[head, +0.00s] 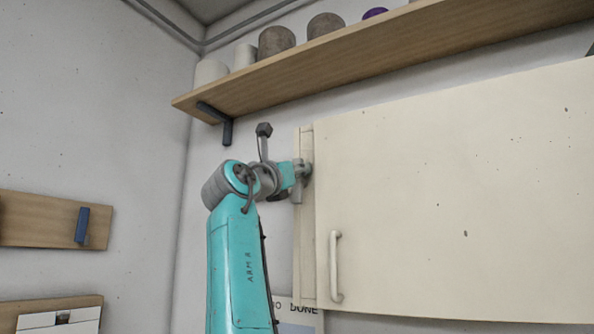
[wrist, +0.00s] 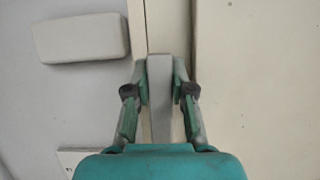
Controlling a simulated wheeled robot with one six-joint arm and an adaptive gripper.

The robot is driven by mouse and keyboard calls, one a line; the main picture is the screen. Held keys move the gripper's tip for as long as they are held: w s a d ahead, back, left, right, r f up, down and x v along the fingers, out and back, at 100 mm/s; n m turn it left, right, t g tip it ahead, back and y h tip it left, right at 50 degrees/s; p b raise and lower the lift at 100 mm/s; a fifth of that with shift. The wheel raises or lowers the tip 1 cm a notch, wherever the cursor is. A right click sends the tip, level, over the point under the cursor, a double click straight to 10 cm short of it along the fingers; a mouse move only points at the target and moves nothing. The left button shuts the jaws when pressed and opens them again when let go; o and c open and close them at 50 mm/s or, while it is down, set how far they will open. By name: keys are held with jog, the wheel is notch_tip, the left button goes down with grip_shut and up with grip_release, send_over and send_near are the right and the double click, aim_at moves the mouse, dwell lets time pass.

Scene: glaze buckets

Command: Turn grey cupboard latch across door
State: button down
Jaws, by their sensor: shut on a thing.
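The grey latch (wrist: 159,98) is a narrow tapered bar in the middle of the wrist view. It lies lengthwise along the cream frame strip (wrist: 166,25) beside the cupboard door (wrist: 255,80), not across the door. My gripper (wrist: 160,82) is shut on the latch, with one teal finger on each side of it. In the head view my gripper (head: 303,169) is at the upper left edge of the cupboard door (head: 450,190). A little of the grey latch (head: 297,192) shows below it; the rest is hidden by the gripper. The door looks closed.
A white door handle (head: 335,265) stands low on the door's left side. A wooden shelf (head: 350,75) with several pots runs above the cupboard. A pale block (wrist: 80,39) is left of the fingers in the wrist view.

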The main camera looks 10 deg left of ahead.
jog(key=shift+d+m+h, duration=0.1)
jog(key=shift+m+h, duration=0.5)
jog(key=shift+m, duration=0.3)
jog(key=c, duration=1.3)
grip_release()
jog(key=shift+o, duration=0.2)
jog(key=v, duration=1.2)
jog(key=shift+s+r, duration=0.1)
